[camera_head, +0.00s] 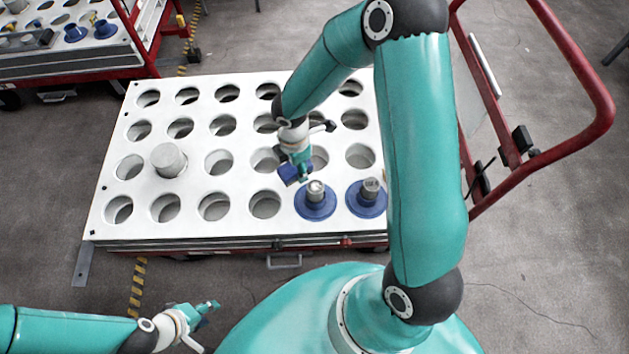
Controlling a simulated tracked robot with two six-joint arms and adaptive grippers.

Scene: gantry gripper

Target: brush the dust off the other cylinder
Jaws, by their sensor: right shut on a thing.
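Two grey cylinders on round blue bases stand at the front right of the white plate (190,226): the left one (316,189) on its blue base (315,208) and the right one (370,187) on its blue base (362,203). A wider grey cylinder (168,160) stands upright at the plate's left. My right gripper (302,178) is shut, with a small dark blue item (290,176) at its jaws, possibly a brush. It is just above and behind the left blue-based cylinder. My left gripper (210,306) is low at the front, away from the plate; its jaws are too small to read. Dust is not discernible.
The plate has rows of round holes, mostly empty. A second rack (70,58) with blue parts stands at the far left. A red frame rail (560,140) stands at the right. My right arm hides part of the plate's right edge.

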